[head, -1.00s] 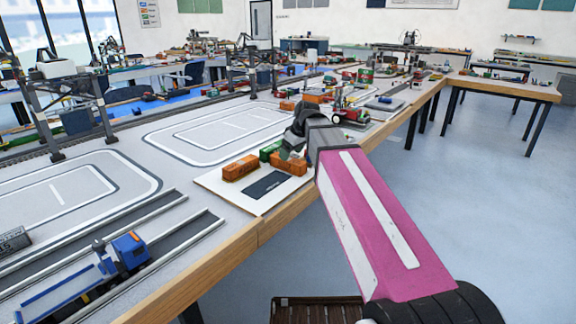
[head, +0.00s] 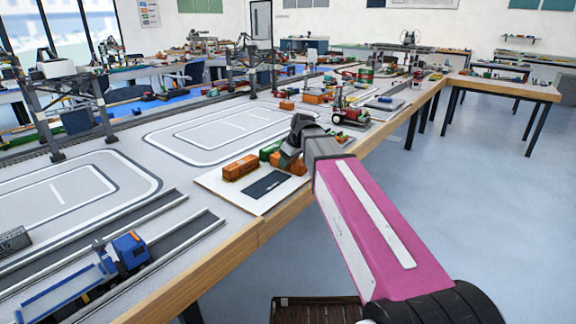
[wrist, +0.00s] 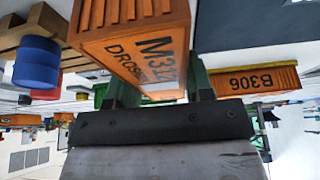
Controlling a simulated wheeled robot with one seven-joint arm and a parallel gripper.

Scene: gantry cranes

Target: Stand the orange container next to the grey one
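An orange container (head: 240,167) stands on the white pad (head: 225,198) on the table. A second orange container (head: 290,164) stands on the pad to its right, partly hidden by my gripper (head: 290,156). In the wrist view one orange container marked M312 (wrist: 135,38) is close in front of my gripper (wrist: 158,85). The other, marked B306 (wrist: 255,81), is farther right. The fingers show apart; I cannot tell whether they touch a container. A grey container (head: 14,240) lies at the left edge of the head view, partly cut off.
A green container (head: 268,151) stands behind the orange ones. The pad has a dark rectangle (head: 264,185) in front. A blue truck (head: 125,250) stands on the track at front left. A red vehicle (head: 350,112) is beyond my arm. The white-lined area has free room.

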